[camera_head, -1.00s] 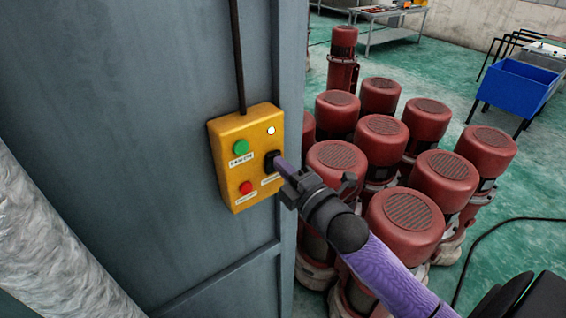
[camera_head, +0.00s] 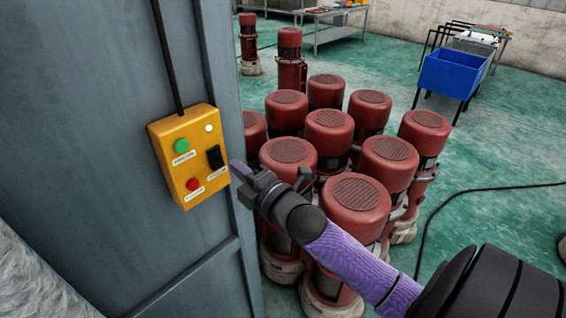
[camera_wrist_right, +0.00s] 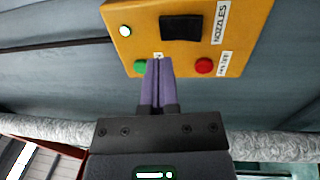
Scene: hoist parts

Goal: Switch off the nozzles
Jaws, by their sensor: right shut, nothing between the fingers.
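A yellow control box (camera_head: 189,157) is fixed to the grey cabinet wall. It carries a green button (camera_head: 181,146), a red button (camera_head: 193,184), a white lamp (camera_head: 208,128) and a black rocker switch (camera_head: 215,157). In the right wrist view, the rocker switch (camera_wrist_right: 181,27) has a label reading NOZZLES beside it. My right gripper (camera_head: 234,166) is shut and empty, just right of the box and apart from the switch. In the right wrist view its purple fingers (camera_wrist_right: 158,66) are together and cover part of the green button (camera_wrist_right: 140,67). My left gripper is not in view.
Several red motors (camera_head: 329,130) stand close together on the green floor, right of the cabinet and behind my right arm. A blue bin (camera_head: 452,73) stands farther back at the right. A dark cable (camera_head: 440,205) lies on the floor. A table (camera_head: 330,18) stands at the back.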

